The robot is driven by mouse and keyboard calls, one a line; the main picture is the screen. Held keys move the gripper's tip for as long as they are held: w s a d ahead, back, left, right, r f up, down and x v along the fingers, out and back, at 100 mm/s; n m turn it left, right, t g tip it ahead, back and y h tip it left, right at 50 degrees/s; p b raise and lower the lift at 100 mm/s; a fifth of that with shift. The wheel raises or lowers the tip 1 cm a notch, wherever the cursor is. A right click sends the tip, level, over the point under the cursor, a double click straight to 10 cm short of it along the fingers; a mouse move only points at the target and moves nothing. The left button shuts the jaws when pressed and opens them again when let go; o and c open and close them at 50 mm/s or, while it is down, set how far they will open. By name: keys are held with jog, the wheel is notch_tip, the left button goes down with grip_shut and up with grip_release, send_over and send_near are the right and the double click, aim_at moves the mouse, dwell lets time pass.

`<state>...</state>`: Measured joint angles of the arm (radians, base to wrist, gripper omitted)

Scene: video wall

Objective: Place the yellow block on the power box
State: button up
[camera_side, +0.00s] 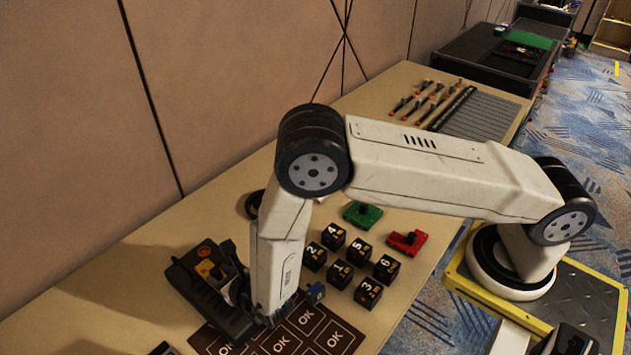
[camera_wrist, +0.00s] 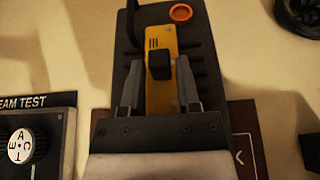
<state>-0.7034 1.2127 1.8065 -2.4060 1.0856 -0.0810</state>
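The yellow block (camera_wrist: 160,42) with a black knob lies on the dark power box (camera_wrist: 127,65) in the wrist view. The block looks seated lengthwise along the box, behind an orange ring. In the side view the power box (camera_side: 188,278) stands at the lower left, and a little yellow of the block (camera_side: 206,269) shows on it. My gripper (camera_wrist: 159,75) is over the box with one finger on each side of the block's knob. Gaps show between the fingers and the knob, so it is open. In the side view my arm hides part of the box and the fingertips.
Several black numbered cubes (camera_side: 341,273), a green block (camera_side: 363,214) and a red block (camera_side: 408,242) are to the right. A blue piece (camera_side: 316,291) is close beside my arm. A brown OK mat (camera_side: 300,340) lies in front. A dial panel (camera_wrist: 50,125) is at left in the wrist view.

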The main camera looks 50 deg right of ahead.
jog(key=shift+o, duration=1)
jog(key=shift+r, duration=0.15)
jog(key=shift+r, duration=0.4)
jog(key=v, duration=1.2)
